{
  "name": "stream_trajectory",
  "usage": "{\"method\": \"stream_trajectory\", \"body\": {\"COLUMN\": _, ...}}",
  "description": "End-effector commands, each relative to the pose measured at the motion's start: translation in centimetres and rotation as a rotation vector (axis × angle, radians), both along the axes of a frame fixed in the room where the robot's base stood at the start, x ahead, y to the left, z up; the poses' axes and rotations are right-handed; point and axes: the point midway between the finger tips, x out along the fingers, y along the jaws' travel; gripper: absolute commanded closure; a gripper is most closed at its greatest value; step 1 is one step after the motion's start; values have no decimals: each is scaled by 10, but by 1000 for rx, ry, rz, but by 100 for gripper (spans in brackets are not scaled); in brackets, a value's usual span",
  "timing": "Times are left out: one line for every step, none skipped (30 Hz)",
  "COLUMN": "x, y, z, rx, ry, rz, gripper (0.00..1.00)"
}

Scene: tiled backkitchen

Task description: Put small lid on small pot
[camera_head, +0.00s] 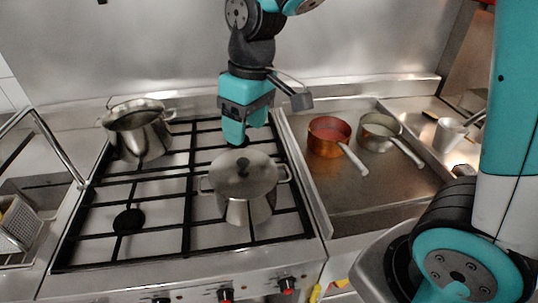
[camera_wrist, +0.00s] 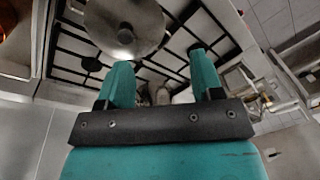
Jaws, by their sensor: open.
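A steel pot (camera_head: 246,210) with two side handles stands on the front right of the hob. A round steel lid (camera_head: 244,176) with a dark knob covers its top; I cannot tell whether it is fully seated. The lid also shows at the top of the wrist view (camera_wrist: 113,18). A second steel pot (camera_head: 146,140) stands uncovered at the back left. My gripper (camera_head: 241,144) is behind the lid, apart from its knob. In the wrist view my gripper (camera_wrist: 160,80) is open with nothing between its fingers.
The black hob grate (camera_head: 187,215) has free room at front left. To the right, a copper saucepan (camera_head: 328,136) and a steel saucepan (camera_head: 379,132) stand on a metal tray (camera_head: 358,195). A steel wall rises behind. A metal rail (camera_head: 58,147) is at left.

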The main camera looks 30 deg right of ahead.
Motion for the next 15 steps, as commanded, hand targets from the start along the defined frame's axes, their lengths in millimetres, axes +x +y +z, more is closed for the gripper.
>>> {"method": "stream_trajectory", "body": {"x": -29, "y": 4, "z": 11, "rx": 40, "ry": -9, "rz": 12, "gripper": 40}}
{"method": "stream_trajectory", "body": {"x": -46, "y": 7, "z": 16, "rx": 63, "ry": -10, "rz": 18, "gripper": 40}}
{"method": "stream_trajectory", "body": {"x": -68, "y": 11, "z": 21, "rx": 95, "ry": -10, "rz": 26, "gripper": 40}}
{"method": "stream_trajectory", "body": {"x": -83, "y": 14, "z": 23, "rx": 115, "ry": -8, "rz": 32, "gripper": 40}}
{"method": "stream_trajectory", "body": {"x": -97, "y": 16, "z": 26, "rx": 136, "ry": -8, "rz": 37, "gripper": 40}}
{"method": "stream_trajectory", "body": {"x": -114, "y": 18, "z": 27, "rx": 160, "ry": -6, "rz": 43, "gripper": 40}}
{"method": "stream_trajectory", "body": {"x": -125, "y": 20, "z": 28, "rx": 175, "ry": -5, "rz": 47, "gripper": 40}}
{"method": "stream_trajectory", "body": {"x": -135, "y": 21, "z": 29, "rx": 188, "ry": -3, "rz": 51, "gripper": 40}}
{"method": "stream_trajectory", "body": {"x": -145, "y": 22, "z": 29, "rx": 202, "ry": 0, "rz": 54, "gripper": 40}}
{"method": "stream_trajectory", "body": {"x": -151, "y": 23, "z": 29, "rx": 210, "ry": 1, "rz": 57, "gripper": 40}}
{"method": "stream_trajectory", "body": {"x": -155, "y": 24, "z": 29, "rx": 217, "ry": 2, "rz": 59, "gripper": 40}}
{"method": "stream_trajectory", "body": {"x": -159, "y": 24, "z": 29, "rx": 222, "ry": 3, "rz": 59, "gripper": 40}}
{"method": "stream_trajectory", "body": {"x": -161, "y": 24, "z": 29, "rx": 225, "ry": 5, "rz": 60, "gripper": 40}}
{"method": "stream_trajectory", "body": {"x": -162, "y": 25, "z": 29, "rx": 225, "ry": 6, "rz": 60, "gripper": 40}}
{"method": "stream_trajectory", "body": {"x": -162, "y": 25, "z": 29, "rx": 226, "ry": 6, "rz": 60, "gripper": 40}}
